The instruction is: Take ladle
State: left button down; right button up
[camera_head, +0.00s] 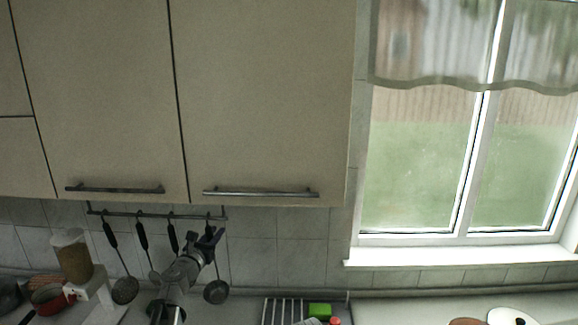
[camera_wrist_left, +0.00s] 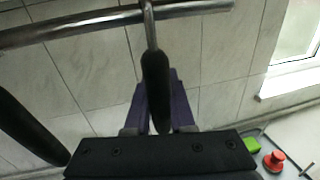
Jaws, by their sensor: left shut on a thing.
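A ladle (camera_head: 216,291) with a round bowl hangs at the right end of the wall rail (camera_head: 150,214). My left gripper (camera_head: 208,238) reaches up to its dark handle just below the rail. In the left wrist view the black handle (camera_wrist_left: 155,80) sits between the purple fingers of my left gripper (camera_wrist_left: 158,105), which is shut on it. The handle's hook still loops over the rail (camera_wrist_left: 100,22). The lower ladle is hidden in the wrist view. My right gripper is in neither view.
Several other utensils hang to the left, including one with a round head (camera_head: 125,290). Cabinets (camera_head: 262,100) overhang the rail. A jar (camera_head: 72,255) and red pot (camera_head: 50,298) stand lower left. A dish rack (camera_head: 283,311) and green sponge (camera_head: 319,310) lie right.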

aim_at(209, 233)
pick_arm(q)
jog(key=shift+r, duration=0.1)
notch_tip(209, 233, up, 3)
jog(key=p, duration=0.3)
dwell(0.5)
jog(key=shift+s, duration=0.15)
jog(key=shift+s, duration=0.7)
jog(key=shift+v, duration=0.8)
jog(key=d+v, duration=0.1)
jog(key=v, duration=0.5)
jog(key=shift+s, duration=0.45)
jog(key=shift+d, duration=0.15)
